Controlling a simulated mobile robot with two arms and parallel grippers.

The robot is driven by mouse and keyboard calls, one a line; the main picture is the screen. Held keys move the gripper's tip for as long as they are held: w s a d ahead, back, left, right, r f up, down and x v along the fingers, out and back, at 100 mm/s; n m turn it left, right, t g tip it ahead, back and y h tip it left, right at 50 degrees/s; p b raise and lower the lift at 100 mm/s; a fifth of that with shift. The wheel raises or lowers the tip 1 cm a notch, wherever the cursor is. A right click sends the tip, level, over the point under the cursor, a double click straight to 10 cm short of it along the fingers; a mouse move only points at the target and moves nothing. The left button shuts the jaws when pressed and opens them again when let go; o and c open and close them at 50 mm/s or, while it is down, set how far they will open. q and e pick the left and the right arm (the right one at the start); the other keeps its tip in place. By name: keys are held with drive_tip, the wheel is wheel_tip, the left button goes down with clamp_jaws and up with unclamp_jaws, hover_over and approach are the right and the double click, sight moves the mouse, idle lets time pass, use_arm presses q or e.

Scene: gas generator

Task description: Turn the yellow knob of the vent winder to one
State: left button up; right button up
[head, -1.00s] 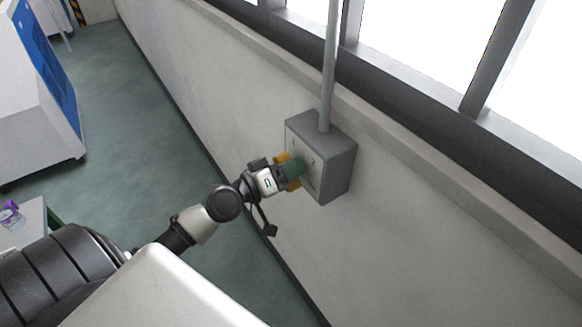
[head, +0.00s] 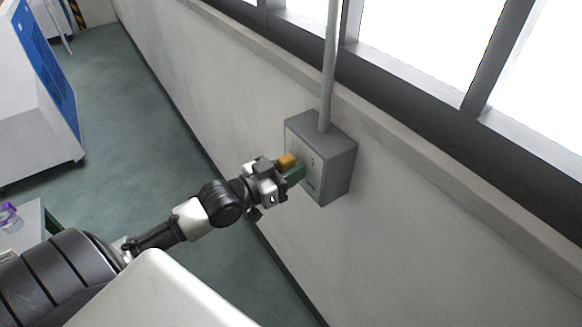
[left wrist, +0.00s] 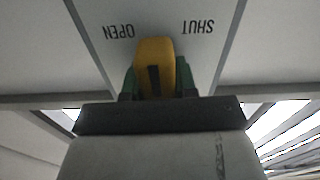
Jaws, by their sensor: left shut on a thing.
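The vent winder is a grey box (head: 340,168) fixed to the wall in the head view, with faint markings on its front face. Its yellow knob (head: 287,160) sticks out of that face. My left gripper (head: 291,171), with green finger pads, is shut on the knob. In the left wrist view the yellow knob (left wrist: 154,62) stands between the green fingers of my left gripper (left wrist: 158,82). A dark line runs along the knob. The upside-down words OPEN and SHUT show left and right of it. The knob's base is partly hidden. My right gripper is not in view.
A grey pipe (head: 330,70) rises from the top of the box past the window ledge. The pale wall (head: 420,240) runs beside my arm. A white and blue cabinet (head: 40,90) stands at the far left. Green floor between is clear.

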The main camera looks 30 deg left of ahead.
use_arm(q)
drive_tip(key=m+p, duration=0.1)
drive_tip(key=m, duration=0.3)
drive_tip(key=shift+m, duration=0.3)
drive_tip(key=shift+d+m+p, duration=0.1)
drive_tip(key=shift+m+p, duration=0.3)
drive_tip(key=shift+m, duration=1.8)
drive_tip(key=o, duration=0.9)
